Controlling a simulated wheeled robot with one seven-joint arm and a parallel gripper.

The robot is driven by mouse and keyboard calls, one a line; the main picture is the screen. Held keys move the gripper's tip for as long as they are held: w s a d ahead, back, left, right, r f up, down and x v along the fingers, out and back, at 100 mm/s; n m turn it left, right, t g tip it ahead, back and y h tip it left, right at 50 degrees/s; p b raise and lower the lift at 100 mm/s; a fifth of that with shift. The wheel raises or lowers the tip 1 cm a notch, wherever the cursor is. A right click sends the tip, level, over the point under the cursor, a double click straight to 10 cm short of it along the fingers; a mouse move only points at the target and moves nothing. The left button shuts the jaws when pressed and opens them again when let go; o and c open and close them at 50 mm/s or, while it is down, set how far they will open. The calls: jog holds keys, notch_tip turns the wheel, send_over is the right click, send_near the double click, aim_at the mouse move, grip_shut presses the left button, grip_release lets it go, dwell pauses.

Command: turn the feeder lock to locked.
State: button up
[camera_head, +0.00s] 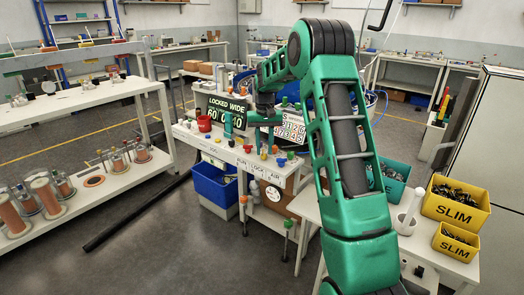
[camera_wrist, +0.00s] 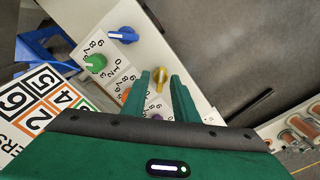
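My gripper (camera_wrist: 160,78) is open in the wrist view, its two green fingers pointing at a yellow knob (camera_wrist: 160,74) on a white panel. The yellow knob shows between the fingertips; I cannot tell whether they touch it. The bench front edge (camera_head: 243,163) carries printed labels, one seemingly reading LOCK. No frame clearly shows which knob is the feeder lock.
A blue knob (camera_wrist: 123,35) and a green knob (camera_wrist: 95,63) with a number dial stand beside the yellow one. Orange and purple knobs are partly hidden behind my fingers.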

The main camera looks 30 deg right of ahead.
aim_at(264, 151)
notch_tip(264, 151, up, 10)
jog(key=shift+r, duration=0.25)
dwell(0.6)
jog(key=s+a+r, duration=0.2)
jog(key=s, duration=1.1)
jog(key=s+a+r, duration=0.1)
jog(key=s+a, duration=0.1)
jog(key=s, duration=1)
jog(key=s+a+f, duration=0.2)
jog(key=s, duration=0.5)
jog(key=s+a+f, duration=0.1)
jog(key=s+f, duration=0.2)
jog(key=s, duration=0.4)
jog(key=s+a+f+m, duration=0.1)
jog(key=s+a+f, duration=0.1)
jog(key=s, duration=0.5)
jog(key=shift+s+a+f, duration=0.15)
jog(key=shift+a+f, duration=0.15)
jog(key=shift+f, duration=0.2)
